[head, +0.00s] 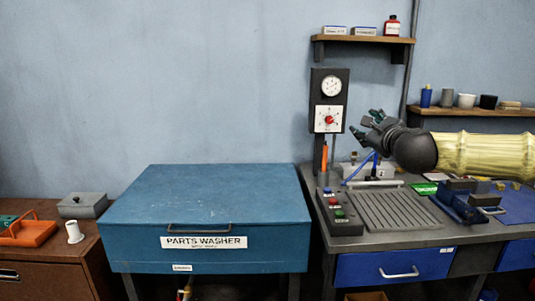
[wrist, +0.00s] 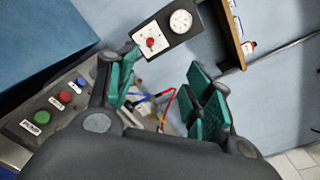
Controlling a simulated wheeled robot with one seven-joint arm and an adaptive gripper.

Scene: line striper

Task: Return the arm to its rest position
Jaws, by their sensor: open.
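My gripper (head: 372,124) is at the right in the head view, at the end of my yellow-sleeved arm, raised above the right-hand workbench and pointing left. In the wrist view, my gripper (wrist: 165,95) has its green-padded fingers spread apart with nothing between them. It is close to the dark post carrying a round gauge (head: 331,86) and a white dial plate with a red knob (head: 329,119). The gauge (wrist: 181,21) and the red-knob plate (wrist: 151,42) show beyond the fingertips in the wrist view.
A blue parts washer (head: 210,205) with its lid down stands left of the workbench. A control box with buttons (head: 339,212), a slotted tray (head: 394,209) and a blue vise (head: 462,207) sit below my arm. Shelves (head: 362,39) hang on the wall above.

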